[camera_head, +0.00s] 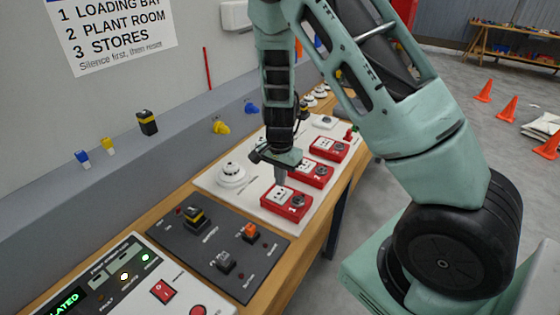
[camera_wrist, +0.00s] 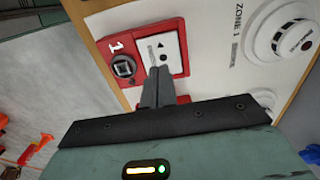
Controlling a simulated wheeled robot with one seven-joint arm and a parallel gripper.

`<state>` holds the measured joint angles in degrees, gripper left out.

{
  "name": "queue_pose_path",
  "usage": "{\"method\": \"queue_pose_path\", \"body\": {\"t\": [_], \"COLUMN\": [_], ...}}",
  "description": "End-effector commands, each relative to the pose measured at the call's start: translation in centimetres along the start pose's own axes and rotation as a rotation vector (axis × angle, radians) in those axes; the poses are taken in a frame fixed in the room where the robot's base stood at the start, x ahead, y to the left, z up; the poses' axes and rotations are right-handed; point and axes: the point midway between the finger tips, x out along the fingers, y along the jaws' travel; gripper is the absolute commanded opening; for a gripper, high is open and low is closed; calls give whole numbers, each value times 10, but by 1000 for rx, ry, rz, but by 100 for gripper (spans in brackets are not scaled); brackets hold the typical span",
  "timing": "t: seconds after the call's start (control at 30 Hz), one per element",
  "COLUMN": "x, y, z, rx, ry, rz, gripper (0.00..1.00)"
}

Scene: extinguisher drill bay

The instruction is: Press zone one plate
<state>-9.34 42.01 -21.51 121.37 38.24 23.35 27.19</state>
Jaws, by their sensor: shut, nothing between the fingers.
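The zone one call point is a red box marked 1 (camera_head: 286,204), on the white board; it also shows in the wrist view (camera_wrist: 113,47). Its white plate (camera_wrist: 165,43) has dark marks and sits beside a dark square key switch (camera_wrist: 123,66). My gripper (camera_head: 281,183) points down at this box with its fingers closed together and empty. In the wrist view the fingertips (camera_wrist: 160,72) overlap the plate's near edge. I cannot tell whether they touch it.
Call points two (camera_head: 314,172) and three (camera_head: 329,148) stand behind. A white round detector (camera_head: 231,174) is left of the gripper. A dark switch board (camera_head: 235,278) and a control panel (camera_head: 125,290) with lit green text lie nearer. Orange cones (camera_head: 507,109) stand on the floor.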

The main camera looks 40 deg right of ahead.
Motion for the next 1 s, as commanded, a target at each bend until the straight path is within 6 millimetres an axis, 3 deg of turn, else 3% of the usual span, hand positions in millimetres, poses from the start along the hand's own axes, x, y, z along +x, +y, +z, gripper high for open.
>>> {"method": "queue_pose_path", "body": {"t": [0.23, 0.7, 1.0], "x": [30, 38, 60], "y": [0, -1, 0], "z": [0, 0, 0], "rx": [1, -1, -1], "ry": [-1, 0, 0], "rz": [0, -2, 1], "gripper": [0, 0, 0]}}
